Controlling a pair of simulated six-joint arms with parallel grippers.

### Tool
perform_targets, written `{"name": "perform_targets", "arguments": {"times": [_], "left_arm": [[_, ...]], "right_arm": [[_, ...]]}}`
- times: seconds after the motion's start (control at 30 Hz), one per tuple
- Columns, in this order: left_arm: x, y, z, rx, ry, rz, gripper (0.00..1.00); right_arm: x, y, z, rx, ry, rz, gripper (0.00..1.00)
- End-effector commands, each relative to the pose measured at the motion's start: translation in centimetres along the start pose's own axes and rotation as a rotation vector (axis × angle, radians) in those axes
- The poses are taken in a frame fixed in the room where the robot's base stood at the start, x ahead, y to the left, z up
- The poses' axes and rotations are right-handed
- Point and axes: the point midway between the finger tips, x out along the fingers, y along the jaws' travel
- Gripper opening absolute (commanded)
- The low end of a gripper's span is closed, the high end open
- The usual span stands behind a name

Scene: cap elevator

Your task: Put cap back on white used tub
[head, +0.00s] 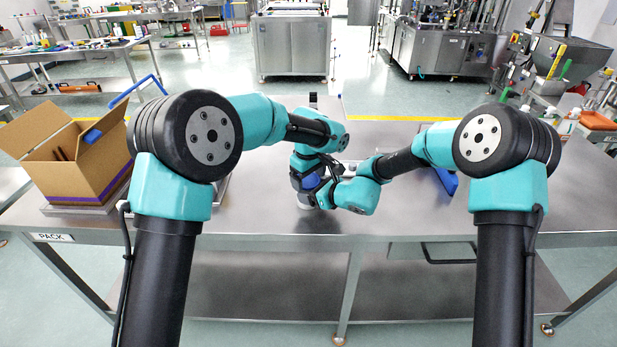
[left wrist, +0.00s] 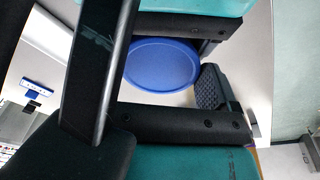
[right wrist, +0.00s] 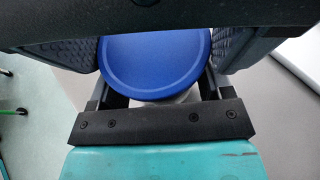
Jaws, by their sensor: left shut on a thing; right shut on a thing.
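The blue cap (right wrist: 155,62) lies flat between the two fingers of my right gripper (right wrist: 155,50), which is shut on it. A white tub (right wrist: 182,96) shows partly below the cap. In the head view, the cap (head: 312,182) and a sliver of the tub (head: 304,202) show among the wrists. My left gripper (head: 297,180) is beside them, shut, apparently on the tub body; its contact is hidden. The left wrist view shows the cap (left wrist: 160,64) from above, close to one textured finger. I cannot tell whether the cap touches the tub rim.
An open cardboard box (head: 80,165) stands at the left of the steel table (head: 420,220). A blue object (head: 446,180) lies to the right of my grippers. The right table surface is mostly clear.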

Motion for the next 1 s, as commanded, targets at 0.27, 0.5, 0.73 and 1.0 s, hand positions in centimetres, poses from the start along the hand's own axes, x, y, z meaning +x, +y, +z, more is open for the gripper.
{"name": "perform_targets", "arguments": {"times": [0.27,0.5,0.73,1.0], "left_arm": [[1.1,-0.4,0.1,0.002,-0.009,-0.018,0.51],[1.1,-0.4,0.1,0.001,-0.009,-0.018,1.00],[0.9,-0.3,0.2,0.001,-0.009,-0.017,1.00],[-1.3,-0.1,0.2,0.002,-0.005,-0.010,1.00]], "right_arm": [[-0.1,0.2,0.3,-0.010,-0.006,0.004,0.31],[-0.1,0.2,0.4,-0.011,-0.008,0.004,0.31],[-0.1,0.2,0.6,-0.013,-0.010,0.004,0.31],[0.0,0.2,0.6,-0.011,-0.010,0.004,0.31]]}}
